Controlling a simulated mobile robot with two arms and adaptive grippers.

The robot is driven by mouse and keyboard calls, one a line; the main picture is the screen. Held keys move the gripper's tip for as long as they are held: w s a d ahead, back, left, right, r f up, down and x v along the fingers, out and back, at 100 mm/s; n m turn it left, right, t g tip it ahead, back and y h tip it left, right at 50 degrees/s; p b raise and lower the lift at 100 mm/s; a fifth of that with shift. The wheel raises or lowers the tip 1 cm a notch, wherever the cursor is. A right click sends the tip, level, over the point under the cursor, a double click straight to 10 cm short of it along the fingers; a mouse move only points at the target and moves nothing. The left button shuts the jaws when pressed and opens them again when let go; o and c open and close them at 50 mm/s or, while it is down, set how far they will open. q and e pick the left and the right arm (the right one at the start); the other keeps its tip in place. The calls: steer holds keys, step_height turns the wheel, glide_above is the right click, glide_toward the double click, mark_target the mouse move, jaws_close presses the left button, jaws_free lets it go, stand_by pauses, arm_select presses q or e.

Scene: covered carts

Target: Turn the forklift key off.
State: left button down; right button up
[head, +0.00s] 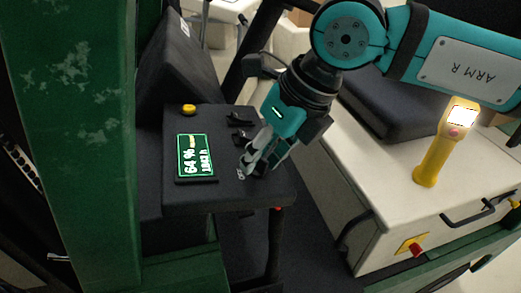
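The forklift's dark console (220,195) carries a lit green display (195,156) reading 64 %. My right gripper (252,168) points down at the console's right side, just right of the display. Its fingertips are at or very near the panel surface, beside a small white marking (240,173). I cannot make out the key; the fingers cover that spot. Whether the fingers are closed on anything is too small to tell. My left gripper is not in view.
A yellow button (188,109) and small black levers (239,119) sit on the console. A green post (75,140) stands at the left.

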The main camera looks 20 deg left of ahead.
steer(key=shift+a+f, duration=0.1)
steer(key=shift+f, duration=0.1)
jaws_close()
